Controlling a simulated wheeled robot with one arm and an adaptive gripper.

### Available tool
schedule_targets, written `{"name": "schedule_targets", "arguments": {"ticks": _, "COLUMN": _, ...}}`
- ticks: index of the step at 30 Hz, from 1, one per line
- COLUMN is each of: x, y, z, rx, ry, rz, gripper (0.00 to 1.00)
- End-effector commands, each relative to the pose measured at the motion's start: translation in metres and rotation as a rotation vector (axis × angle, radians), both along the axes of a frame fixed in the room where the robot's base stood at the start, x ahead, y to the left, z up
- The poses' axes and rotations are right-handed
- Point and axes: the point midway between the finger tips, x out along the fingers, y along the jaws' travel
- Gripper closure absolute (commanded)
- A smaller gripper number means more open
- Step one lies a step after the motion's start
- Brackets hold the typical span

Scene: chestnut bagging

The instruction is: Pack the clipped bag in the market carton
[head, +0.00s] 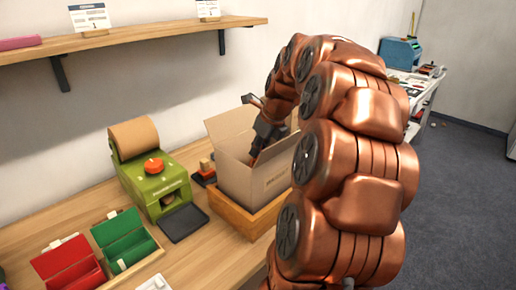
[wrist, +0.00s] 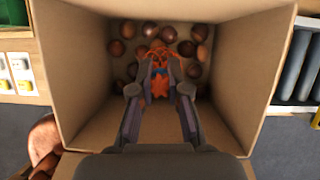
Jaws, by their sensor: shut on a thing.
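The market carton (head: 265,178) is an open cardboard box on the bench, and my gripper (head: 262,140) reaches down into it. In the wrist view the carton walls (wrist: 75,70) surround my gripper (wrist: 159,90). The gripper is shut on an orange bag (wrist: 159,86) with a small blue spot, probably the clip. The bag is inside the carton, near the back wall in the wrist view. Several brown chestnuts (wrist: 168,34) show around and beyond the bag. I cannot tell whether the bag touches the carton floor. The bag is hidden in the head view.
The carton stands in a wooden tray (head: 240,218). A green machine with a paper roll (head: 155,180) stands to its left, with a dark plate (head: 184,224) in front. A shelf (head: 130,38) runs above.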

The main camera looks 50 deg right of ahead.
Motion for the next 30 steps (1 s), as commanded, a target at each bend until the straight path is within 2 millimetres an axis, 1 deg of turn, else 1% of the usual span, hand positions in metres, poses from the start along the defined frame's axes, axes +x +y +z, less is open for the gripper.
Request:
{"name": "schedule_targets", "arguments": {"ticks": 1, "x": 0.000, "y": 0.000, "z": 0.000, "rx": 0.000, "ry": 0.000, "rz": 0.000, "gripper": 0.84}}
{"name": "schedule_targets", "arguments": {"ticks": 9, "x": 0.000, "y": 0.000, "z": 0.000, "rx": 0.000, "ry": 0.000, "rz": 0.000, "gripper": 0.56}}
{"name": "schedule_targets", "arguments": {"ticks": 20, "x": 0.000, "y": 0.000, "z": 0.002, "rx": 0.000, "ry": 0.000, "rz": 0.000, "gripper": 0.56}}
{"name": "schedule_targets", "arguments": {"ticks": 30, "x": 0.000, "y": 0.000, "z": 0.022, "rx": 0.000, "ry": 0.002, "rz": 0.000, "gripper": 0.56}}
